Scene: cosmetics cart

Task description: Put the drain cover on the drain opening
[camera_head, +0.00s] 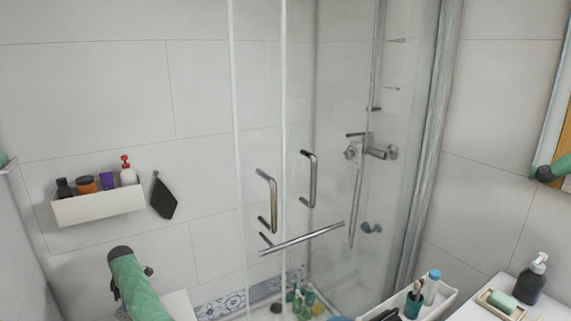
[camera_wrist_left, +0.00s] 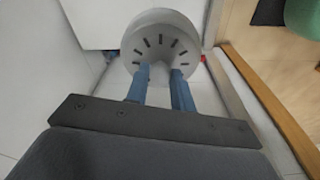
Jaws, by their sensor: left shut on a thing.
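The drain cover (camera_wrist_left: 160,38) is a round, pale grey disc with a fan of dark slots, seen in the left wrist view. My left gripper (camera_wrist_left: 162,78) is shut on its near edge with two blue fingers. The cover is held out beyond the fingertips. In the head view my left arm (camera_head: 135,285) shows at the lower left, but its gripper is out of sight. I cannot make out the drain opening for certain in either view. My right gripper is not in view.
A shower cabin with glass doors and metal handles (camera_head: 266,200) fills the middle. A white wall shelf (camera_head: 100,207) with bottles hangs at the left. A white tray (camera_head: 437,304) with toiletries stands at the lower right, near a soap dish (camera_head: 490,303) and a dark bottle (camera_head: 530,280).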

